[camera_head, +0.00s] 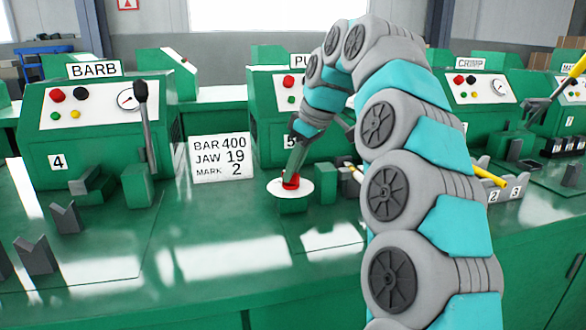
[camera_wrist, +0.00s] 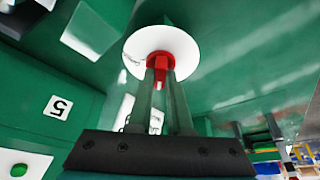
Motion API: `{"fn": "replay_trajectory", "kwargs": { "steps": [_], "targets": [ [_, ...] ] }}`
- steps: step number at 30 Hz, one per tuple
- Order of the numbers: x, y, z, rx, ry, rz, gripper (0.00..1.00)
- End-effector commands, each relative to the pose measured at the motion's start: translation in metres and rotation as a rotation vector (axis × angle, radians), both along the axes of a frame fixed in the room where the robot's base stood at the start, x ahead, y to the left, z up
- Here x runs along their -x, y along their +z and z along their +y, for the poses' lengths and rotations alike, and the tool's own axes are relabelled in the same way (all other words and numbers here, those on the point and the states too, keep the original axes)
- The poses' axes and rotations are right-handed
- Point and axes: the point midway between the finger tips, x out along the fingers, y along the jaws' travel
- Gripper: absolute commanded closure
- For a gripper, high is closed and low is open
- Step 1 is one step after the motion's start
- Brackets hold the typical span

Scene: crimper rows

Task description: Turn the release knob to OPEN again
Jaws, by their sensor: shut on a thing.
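The release knob (camera_head: 291,180) is red and stands on a round white disc (camera_head: 291,191) on the green bench top, in front of station 5. My gripper (camera_head: 293,177) reaches down to it from above and is shut on it. In the wrist view the red knob (camera_wrist: 160,65) sits between my two finger tips (camera_wrist: 160,72), with the white disc (camera_wrist: 140,50) around it. The lettering on the disc is mostly out of sight or too small to read, so I cannot tell which mark the knob points at.
A white card (camera_head: 220,158) reading BAR 400, JAW 19, MARK 2 stands left of the knob. The BARB machine (camera_head: 95,125) with its black lever is further left. A grey rack (camera_head: 500,190) numbered 2 and 3 is to the right. Bench front is clear.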

Motion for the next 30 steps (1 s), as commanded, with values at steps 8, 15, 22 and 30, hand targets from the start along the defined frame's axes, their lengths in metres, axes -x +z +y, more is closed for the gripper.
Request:
{"fn": "replay_trajectory", "kwargs": {
  "steps": [8, 15, 22, 30],
  "targets": [
    [-0.0001, 0.0001, -0.0001, 0.0, 0.0, 0.0, 1.0],
    [0.0, -0.0002, -0.0003, 0.0, -0.013, 0.0, 1.0],
    [0.0008, -0.0009, -0.0009, 0.001, -0.095, 0.001, 1.0],
    [0.0022, -0.0002, -0.0004, 0.003, -0.309, -0.002, 1.0]
  ]
}}
